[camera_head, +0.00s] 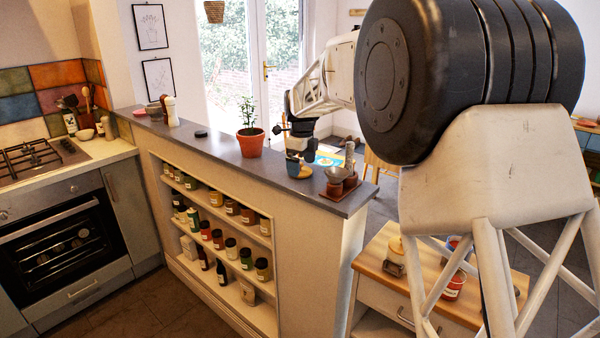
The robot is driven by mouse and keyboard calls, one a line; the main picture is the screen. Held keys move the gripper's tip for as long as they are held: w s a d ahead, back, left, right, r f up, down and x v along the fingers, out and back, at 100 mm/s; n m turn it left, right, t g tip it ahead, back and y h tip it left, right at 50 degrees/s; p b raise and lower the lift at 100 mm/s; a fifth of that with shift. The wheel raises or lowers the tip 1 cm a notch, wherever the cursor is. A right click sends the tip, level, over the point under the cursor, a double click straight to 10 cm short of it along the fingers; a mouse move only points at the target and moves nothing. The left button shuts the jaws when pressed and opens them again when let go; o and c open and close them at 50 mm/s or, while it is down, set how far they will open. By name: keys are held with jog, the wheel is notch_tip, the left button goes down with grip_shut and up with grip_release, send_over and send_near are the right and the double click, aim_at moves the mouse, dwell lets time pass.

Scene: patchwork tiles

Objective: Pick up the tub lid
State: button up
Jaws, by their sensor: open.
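My gripper (301,153) points down above the right part of the grey counter. It is open, and its fingers are small and dark in this view. Just below it stand a blue cup-like tub (292,167) and a flat tan round piece (305,173), close together. A small flat black disc (200,134) lies farther left on the counter. I cannot tell for sure which round piece is the tub lid. No contact between my gripper and any of these can be made out.
A potted plant (250,142) stands left of my gripper on the counter (220,150). A lower wooden cabinet (375,262) holds a jar (394,258) and red tubs (454,285), partly behind my arm.

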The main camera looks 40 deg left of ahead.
aim_at(302, 163)
jog(key=shift+f, duration=0.75)
jog(key=c, duration=0.8)
jog(key=shift+r, duration=5)
